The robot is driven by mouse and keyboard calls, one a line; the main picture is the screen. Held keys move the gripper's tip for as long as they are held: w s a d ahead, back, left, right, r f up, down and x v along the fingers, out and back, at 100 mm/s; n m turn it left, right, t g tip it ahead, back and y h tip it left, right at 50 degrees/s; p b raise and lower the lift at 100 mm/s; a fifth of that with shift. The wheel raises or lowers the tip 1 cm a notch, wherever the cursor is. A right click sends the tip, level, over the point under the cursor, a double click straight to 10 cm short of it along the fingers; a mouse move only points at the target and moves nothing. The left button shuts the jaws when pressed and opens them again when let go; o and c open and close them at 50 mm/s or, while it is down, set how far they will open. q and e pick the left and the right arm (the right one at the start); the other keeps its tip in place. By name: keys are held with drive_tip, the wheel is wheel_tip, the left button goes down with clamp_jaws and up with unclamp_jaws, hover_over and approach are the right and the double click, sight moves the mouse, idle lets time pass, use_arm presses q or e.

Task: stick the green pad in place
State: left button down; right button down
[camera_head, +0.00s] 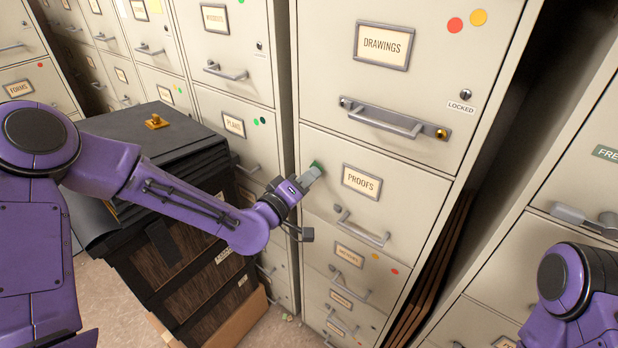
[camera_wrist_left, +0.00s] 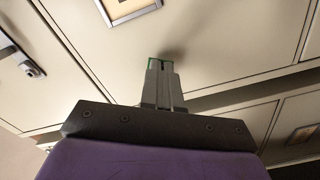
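The green pad (camera_head: 317,165) is a small green piece at the tips of my left gripper (camera_head: 312,173). It lies at the upper left corner of the PROOFS drawer front (camera_head: 332,158), left of the PROOFS label (camera_head: 361,181). In the left wrist view, the gripper's grey fingers (camera_wrist_left: 160,70) are close together with a green edge of the pad (camera_wrist_left: 153,62) between their tips. The fingers hide most of the pad. The tips are at or very near the drawer face; I cannot tell if the pad touches it. My right gripper is out of view; only part of that arm shows.
The DRAWINGS drawer (camera_head: 420,75) above has a handle bar and round stickers. A dark box stack (camera_head: 150,150) with a brass piece (camera_head: 156,121) on top stands under my left arm. Dark boards lean in the gap right of the cabinet. Another cabinet (camera_head: 545,255) stands at right.

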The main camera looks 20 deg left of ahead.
use_arm(q)
drive_tip(key=shift+w+d, duration=0.2)
drive_tip(key=shift+w, duration=0.4)
drive_tip(key=c, duration=1.8)
unclamp_jaws()
drive_tip(key=o, duration=1)
drive_tip(key=v, duration=0.6)
